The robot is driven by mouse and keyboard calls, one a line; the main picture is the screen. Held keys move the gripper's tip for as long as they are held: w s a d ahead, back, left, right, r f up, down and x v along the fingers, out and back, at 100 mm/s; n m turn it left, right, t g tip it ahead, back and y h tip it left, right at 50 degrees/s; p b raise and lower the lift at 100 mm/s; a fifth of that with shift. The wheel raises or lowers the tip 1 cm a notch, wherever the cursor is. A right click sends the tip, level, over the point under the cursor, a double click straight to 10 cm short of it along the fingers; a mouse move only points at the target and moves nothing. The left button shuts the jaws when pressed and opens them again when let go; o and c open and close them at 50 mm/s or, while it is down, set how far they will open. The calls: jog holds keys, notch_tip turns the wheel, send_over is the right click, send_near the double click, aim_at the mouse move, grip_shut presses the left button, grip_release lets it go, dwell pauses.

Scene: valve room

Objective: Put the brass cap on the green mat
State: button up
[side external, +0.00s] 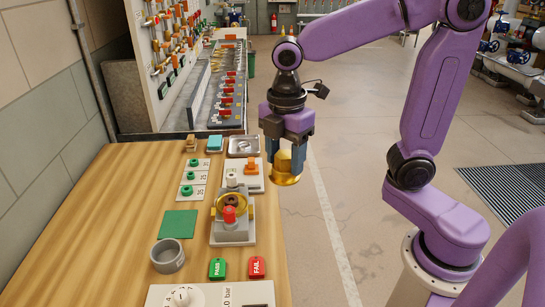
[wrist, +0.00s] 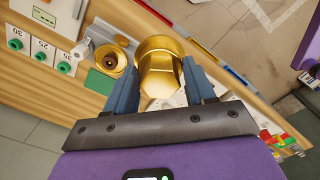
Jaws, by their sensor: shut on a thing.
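The brass cap (side external: 285,173) is held between the blue fingers of my gripper (side external: 284,160), up in the air near the table's right edge. In the wrist view the brass cap (wrist: 160,66) fills the space between the two fingers (wrist: 160,84). The green mat (side external: 178,224) lies flat on the wooden table, to the left of and nearer the camera than my gripper, with nothing on it.
A valve fixture (side external: 232,222) with a brass ring and red top stands between gripper and mat. A grey ring (side external: 167,256) sits in front of the mat; green PASS (side external: 217,268) and red FAIL (side external: 256,267) tags lie nearby. Green-knobbed blocks (side external: 187,190) stand behind the mat.

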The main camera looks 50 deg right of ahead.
jog(key=w+a+f, duration=0.3)
jog(key=w+a, duration=0.6)
jog(key=w, duration=0.4)
jog(key=shift+w+a+f, duration=0.9)
jog(key=shift+w+f, duration=0.8)
jog(key=shift+f, duration=0.55)
jog(key=shift+w+a+f, duration=0.95)
jog(key=shift+w+f, duration=0.7)
jog(key=shift+f, duration=0.65)
jog(key=shift+w+a+f, duration=0.9)
jog(key=shift+w+f, duration=0.8)
jog(key=shift+f, duration=0.55)
jog(key=shift+f, duration=1.15)
jog(key=o, duration=1.3)
notch_tip(320, 180, up, 8)
